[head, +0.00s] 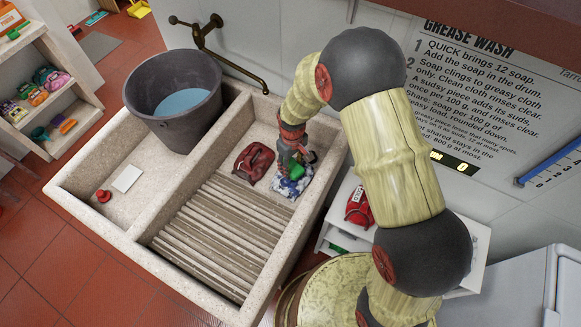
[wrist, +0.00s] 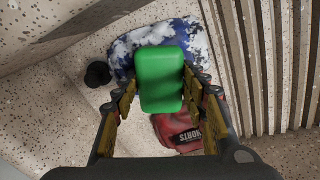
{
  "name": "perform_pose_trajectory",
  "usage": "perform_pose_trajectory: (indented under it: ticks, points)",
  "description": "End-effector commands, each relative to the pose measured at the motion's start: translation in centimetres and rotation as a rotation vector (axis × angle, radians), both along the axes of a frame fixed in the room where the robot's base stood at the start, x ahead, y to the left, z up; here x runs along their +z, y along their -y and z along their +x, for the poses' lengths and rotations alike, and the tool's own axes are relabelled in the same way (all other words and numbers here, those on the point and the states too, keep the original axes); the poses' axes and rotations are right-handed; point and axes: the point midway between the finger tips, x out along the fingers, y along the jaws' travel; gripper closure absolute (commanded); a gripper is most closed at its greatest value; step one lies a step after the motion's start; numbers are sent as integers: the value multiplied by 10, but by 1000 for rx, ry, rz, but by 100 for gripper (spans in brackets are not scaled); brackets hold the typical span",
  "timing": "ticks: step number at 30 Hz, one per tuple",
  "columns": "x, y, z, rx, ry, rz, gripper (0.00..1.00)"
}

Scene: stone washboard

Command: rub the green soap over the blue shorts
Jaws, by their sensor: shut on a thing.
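The green soap (wrist: 161,72) is held between the two fingers of my gripper (wrist: 163,88) in the wrist view. In the head view the soap (head: 311,156) shows as a small green patch beside my gripper (head: 291,152). A blue and white patterned cloth (head: 290,187), likely the blue shorts, lies bunched in the basin right below my gripper. It also shows behind the soap in the wrist view (wrist: 197,45). I cannot tell whether the soap touches it.
The ribbed washboard (head: 222,235) fills the front of the stone sink.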

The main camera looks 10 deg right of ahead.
Motion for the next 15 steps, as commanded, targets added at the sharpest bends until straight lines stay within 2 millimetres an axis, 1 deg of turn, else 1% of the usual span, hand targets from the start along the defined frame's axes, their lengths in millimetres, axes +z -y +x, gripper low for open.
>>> perform_pose_trajectory:
  ticks: [15]
  points:
    - [-2, 17, 22, -2, 0, 0, 96]
